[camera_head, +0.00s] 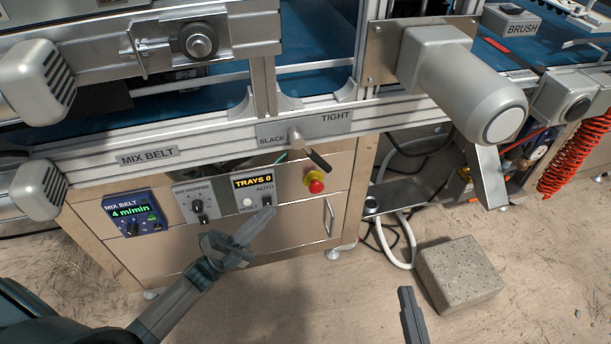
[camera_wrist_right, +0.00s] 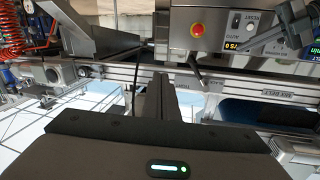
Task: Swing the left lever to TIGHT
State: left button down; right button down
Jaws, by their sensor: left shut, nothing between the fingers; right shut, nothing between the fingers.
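The lever (camera_head: 316,158) has a pale hub and a dark handle on a plate (camera_head: 300,128) marked SLACK at left and TIGHT at right. Its handle slants down and to the right from the hub. It also shows in the right wrist view (camera_wrist_right: 193,68), where the picture is upside down. My left gripper (camera_head: 268,208) is shut and empty, below and left of the lever, by the AUTO switch on the cabinet front. My right gripper (camera_head: 406,297) is shut and empty, low in the head view, apart from the lever. Its fingers also show in the right wrist view (camera_wrist_right: 160,88).
The cabinet carries a MIX BELT panel (camera_head: 133,220), a TRAYS display (camera_head: 254,182) and a red stop button (camera_head: 316,185) just below the lever. A grey motor (camera_head: 470,90) juts out at right. A concrete block (camera_head: 459,274) lies on the floor.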

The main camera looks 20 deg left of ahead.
aim_at(313, 156)
pick_arm(q)
jog(key=shift+d, duration=0.1)
